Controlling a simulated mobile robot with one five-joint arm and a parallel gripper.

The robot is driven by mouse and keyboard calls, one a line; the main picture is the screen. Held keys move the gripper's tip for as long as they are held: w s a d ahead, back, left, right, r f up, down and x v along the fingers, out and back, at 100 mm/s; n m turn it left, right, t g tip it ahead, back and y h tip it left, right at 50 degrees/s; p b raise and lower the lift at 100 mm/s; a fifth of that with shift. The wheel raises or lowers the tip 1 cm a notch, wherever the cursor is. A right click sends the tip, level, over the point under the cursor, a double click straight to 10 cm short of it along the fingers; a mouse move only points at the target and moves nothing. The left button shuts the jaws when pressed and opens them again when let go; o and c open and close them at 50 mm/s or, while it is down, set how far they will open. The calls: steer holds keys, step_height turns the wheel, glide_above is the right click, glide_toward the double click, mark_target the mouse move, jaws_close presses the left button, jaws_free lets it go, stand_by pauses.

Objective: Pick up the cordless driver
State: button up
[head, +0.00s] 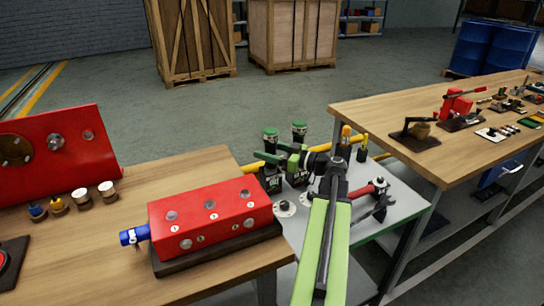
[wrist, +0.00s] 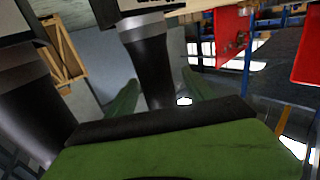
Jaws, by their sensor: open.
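Two similar black and green tools stand upright on the grey cart (head: 386,232). The nearer left one, which looks like the cordless driver (head: 270,180), has a green top and a black body. A second one (head: 298,133) stands just to its right and behind. My gripper (head: 270,154) is open at the left one's upper part. In the wrist view, a black tapered shaft (wrist: 153,62) stands between my two green fingers, with gaps showing beside it. Another black shaft (wrist: 32,100) is outside the fingers at left. The lower parts are partly hidden in the wrist view.
A red block (head: 211,222) with a blue end sits on the left wooden bench (head: 120,260). A red-handled tool (head: 372,195) and yellow-handled items (head: 364,142) are close on the cart. Another bench (head: 385,115) stands at right. Open floor lies behind.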

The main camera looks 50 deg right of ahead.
steer(key=shift+x, duration=0.8)
jaws_close()
stand_by(0.7)
